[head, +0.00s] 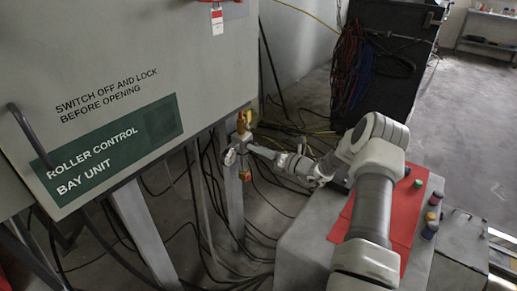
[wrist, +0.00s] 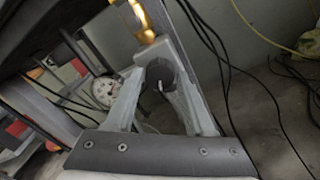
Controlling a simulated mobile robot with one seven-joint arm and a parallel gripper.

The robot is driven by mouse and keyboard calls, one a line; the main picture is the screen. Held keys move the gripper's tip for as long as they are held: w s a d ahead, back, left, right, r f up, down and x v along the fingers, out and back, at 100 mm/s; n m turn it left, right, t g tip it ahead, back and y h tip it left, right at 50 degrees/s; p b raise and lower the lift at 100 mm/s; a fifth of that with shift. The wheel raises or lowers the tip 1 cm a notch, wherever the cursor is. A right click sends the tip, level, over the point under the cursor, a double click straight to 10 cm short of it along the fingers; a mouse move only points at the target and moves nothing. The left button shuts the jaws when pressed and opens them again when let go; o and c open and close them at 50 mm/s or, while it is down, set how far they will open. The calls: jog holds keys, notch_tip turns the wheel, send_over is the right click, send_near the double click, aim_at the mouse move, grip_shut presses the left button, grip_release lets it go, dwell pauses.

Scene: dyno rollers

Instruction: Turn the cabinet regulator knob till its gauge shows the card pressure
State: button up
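The dark round regulator knob (wrist: 159,74) sits between my fingertips in the wrist view. My gripper (wrist: 160,84) reaches it from the front, and its two pale fingers close in on the knob's sides with no clear gap. The white round gauge (wrist: 106,91) shows left of the left finger; its reading is too small to make out. In the head view, the gauge (head: 230,157) hangs by the cabinet's lower right corner, below a brass fitting (head: 243,126), with my gripper (head: 249,149) beside it. I cannot make out a card with a pressure on it.
The grey roller control cabinet (head: 100,90) fills the upper left, on legs. A red-and-white tag (head: 217,20) hangs on it. Loose cables run below and behind. A dark rack with cable bundles (head: 385,60) stands at the back. Open floor lies at right.

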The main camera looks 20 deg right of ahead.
jog(key=shift+o, duration=1.2)
jog(key=shift+s, duration=0.1)
jog(key=p+v, duration=0.3)
jog(key=v, duration=1.4)
jog(key=shift+d, duration=0.2)
